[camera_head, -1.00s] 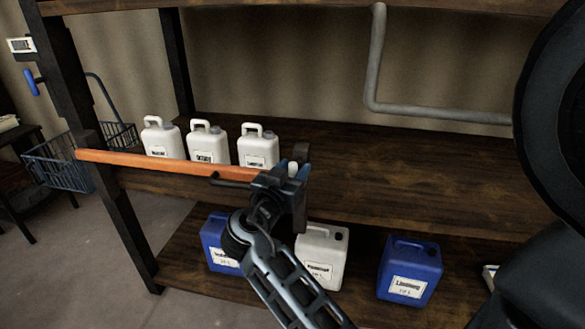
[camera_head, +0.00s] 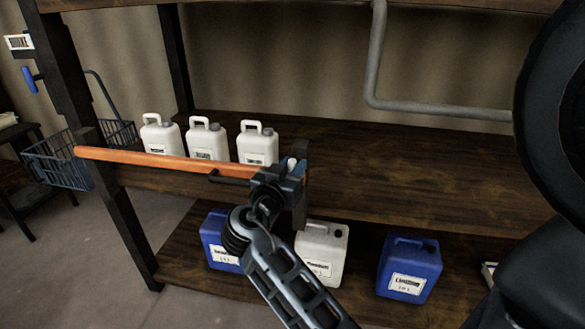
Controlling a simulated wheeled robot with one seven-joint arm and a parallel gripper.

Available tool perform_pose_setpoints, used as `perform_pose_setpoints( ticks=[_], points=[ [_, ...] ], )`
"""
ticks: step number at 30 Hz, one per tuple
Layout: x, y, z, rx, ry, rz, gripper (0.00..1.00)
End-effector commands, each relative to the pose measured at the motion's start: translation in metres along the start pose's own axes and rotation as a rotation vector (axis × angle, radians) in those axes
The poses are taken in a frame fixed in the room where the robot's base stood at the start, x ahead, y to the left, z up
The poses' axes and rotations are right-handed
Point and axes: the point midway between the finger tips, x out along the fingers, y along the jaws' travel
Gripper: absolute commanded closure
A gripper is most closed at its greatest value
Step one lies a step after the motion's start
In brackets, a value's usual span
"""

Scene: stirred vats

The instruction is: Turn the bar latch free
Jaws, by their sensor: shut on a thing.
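The bar latch is a long orange bar (camera_head: 165,159) lying across the front of the middle shelf, in front of several white jugs. Its left end is at the left shelf post. A dark handle (camera_head: 229,181) sticks out on its front side near the right end. My gripper (camera_head: 284,178) is at the bar's right end, beside a dark upright bracket (camera_head: 301,190). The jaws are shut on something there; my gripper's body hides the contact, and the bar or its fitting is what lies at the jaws.
White jugs (camera_head: 208,140) stand on the middle shelf behind the bar. Blue canisters (camera_head: 408,268) and a white canister (camera_head: 321,252) stand on the lower shelf below my arm. A wire basket (camera_head: 62,160) is at left. The middle shelf's right part (camera_head: 410,180) is bare.

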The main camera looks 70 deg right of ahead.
Motion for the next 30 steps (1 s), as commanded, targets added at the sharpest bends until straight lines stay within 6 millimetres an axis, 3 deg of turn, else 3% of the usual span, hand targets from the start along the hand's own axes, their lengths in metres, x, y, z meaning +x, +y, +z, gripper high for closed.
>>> perform_pose_setpoints(
  ticks=[8,30],
  points=[
    [-0.001,-0.004,0.003,-0.136,0.029,-0.002,1.0],
    [-0.004,-0.017,0.008,-0.815,0.164,-0.002,1.0]
  ],
)
